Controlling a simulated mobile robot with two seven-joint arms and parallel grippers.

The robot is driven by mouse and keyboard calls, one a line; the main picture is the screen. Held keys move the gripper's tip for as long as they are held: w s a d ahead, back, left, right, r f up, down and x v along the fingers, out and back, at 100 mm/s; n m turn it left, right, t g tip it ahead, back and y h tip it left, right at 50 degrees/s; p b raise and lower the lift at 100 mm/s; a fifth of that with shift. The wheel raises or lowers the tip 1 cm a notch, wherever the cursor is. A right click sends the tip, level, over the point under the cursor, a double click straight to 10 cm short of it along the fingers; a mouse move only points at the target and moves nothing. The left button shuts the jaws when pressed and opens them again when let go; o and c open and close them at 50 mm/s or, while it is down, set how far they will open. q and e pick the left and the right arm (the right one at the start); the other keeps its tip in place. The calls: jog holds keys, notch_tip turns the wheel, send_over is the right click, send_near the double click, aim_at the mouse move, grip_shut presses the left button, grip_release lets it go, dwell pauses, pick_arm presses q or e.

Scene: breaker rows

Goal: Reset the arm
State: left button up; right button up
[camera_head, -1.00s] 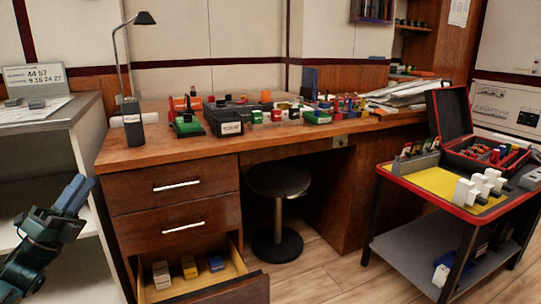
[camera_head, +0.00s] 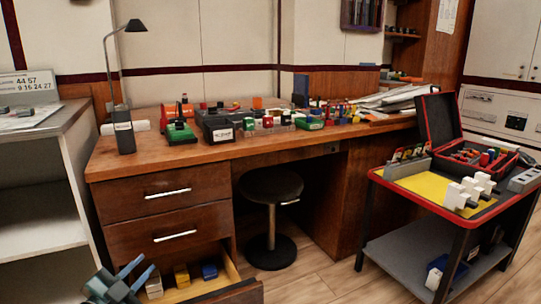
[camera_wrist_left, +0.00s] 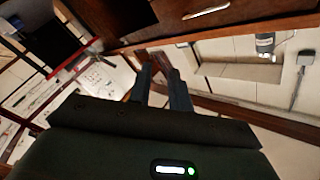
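My left gripper (camera_head: 138,276) is low at the bottom left of the head view, in front of the open bottom drawer (camera_head: 238,292) of the wooden desk. Its two blue-grey fingers point up and to the right with a gap between them. In the left wrist view the fingers (camera_wrist_left: 161,90) also stand apart, with nothing between them. The wrist view is tilted and shows wood panels and pale wall. My right gripper is not in view.
The open drawer holds white, yellow and blue blocks (camera_head: 181,276). A round black stool (camera_head: 270,186) stands by the desk (camera_head: 160,153). A red-edged cart (camera_head: 376,176) with a red toolbox (camera_head: 466,150) stands at right. Pale shelving (camera_head: 40,215) is at left. Floor between stool and cart is clear.

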pick_arm(q)
jog(key=s+d+f+n+g+h, duration=0.1)
jog(key=s+d+f+h, duration=0.15)
jog(key=s+d, duration=1.05)
jog(key=s+d+r+n+t+h, duration=0.15)
jog(key=s+d+r+n, duration=0.25)
jog(key=s+d+r, duration=0.45)
jog(key=a+r+n+g+y+p, duration=0.1)
jog(key=r+g+p, duration=0.3)
jog(key=p, duration=1.4)
jog(key=s+a+r+n+g+y+p, duration=0.1)
jog(key=r+p, duration=0.6)
jog(key=p, duration=1.2)
jog(key=shift+s+a+n+g+y+p, duration=0.25)
jog(key=shift+a+n+g+y, duration=0.55)
jog(key=shift+a+g+y, duration=0.6)
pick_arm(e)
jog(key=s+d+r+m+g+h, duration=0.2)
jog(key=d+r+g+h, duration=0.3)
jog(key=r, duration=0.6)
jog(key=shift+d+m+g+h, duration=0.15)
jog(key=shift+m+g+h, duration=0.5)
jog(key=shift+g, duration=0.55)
